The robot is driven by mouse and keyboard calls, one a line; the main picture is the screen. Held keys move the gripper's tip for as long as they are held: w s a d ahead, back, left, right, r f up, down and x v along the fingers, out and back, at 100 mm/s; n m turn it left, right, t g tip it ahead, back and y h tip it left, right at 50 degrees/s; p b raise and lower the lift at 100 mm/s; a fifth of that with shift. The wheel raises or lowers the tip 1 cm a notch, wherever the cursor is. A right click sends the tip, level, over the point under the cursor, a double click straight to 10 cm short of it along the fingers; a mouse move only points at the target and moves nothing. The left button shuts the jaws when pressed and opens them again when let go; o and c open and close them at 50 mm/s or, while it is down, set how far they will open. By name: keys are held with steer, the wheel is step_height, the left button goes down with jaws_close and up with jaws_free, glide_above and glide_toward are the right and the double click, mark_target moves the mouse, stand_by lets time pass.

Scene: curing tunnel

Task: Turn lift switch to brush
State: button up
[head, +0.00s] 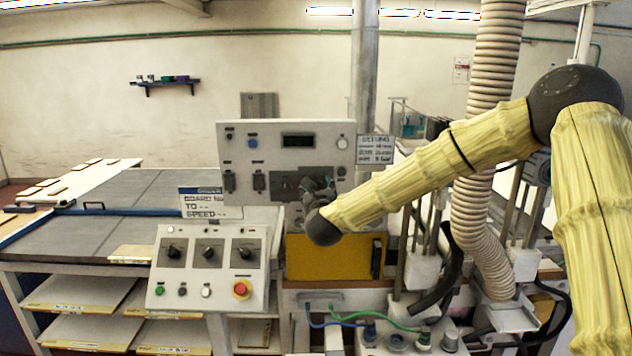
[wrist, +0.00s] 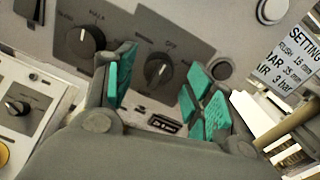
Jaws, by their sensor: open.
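My gripper (head: 316,190) is open in front of the upright grey control panel (head: 232,135). In the wrist view its green-padded fingers (wrist: 160,80) stand on either side of a black rotary knob (wrist: 158,70) on a grey plate, with "OFF" seemingly printed above it. I cannot tell whether the pads touch this knob. A second black knob (wrist: 85,40) lies just left of the fingers; it also shows in the head view (head: 285,186). The labels are too blurred to tell which is the lift switch or find "brush". My gripper hides the right knob in the head view.
A sloped console (head: 208,272) with three knobs and a red stop button (head: 241,290) stands lower left. A yellow box (head: 330,258) sits below the panel. A settings sign (head: 376,149) is at the panel's right. A ribbed hose (head: 480,200) hangs near my arm.

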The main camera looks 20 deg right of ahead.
steer(key=shift+x, duration=0.8)
steer(key=c, duration=1)
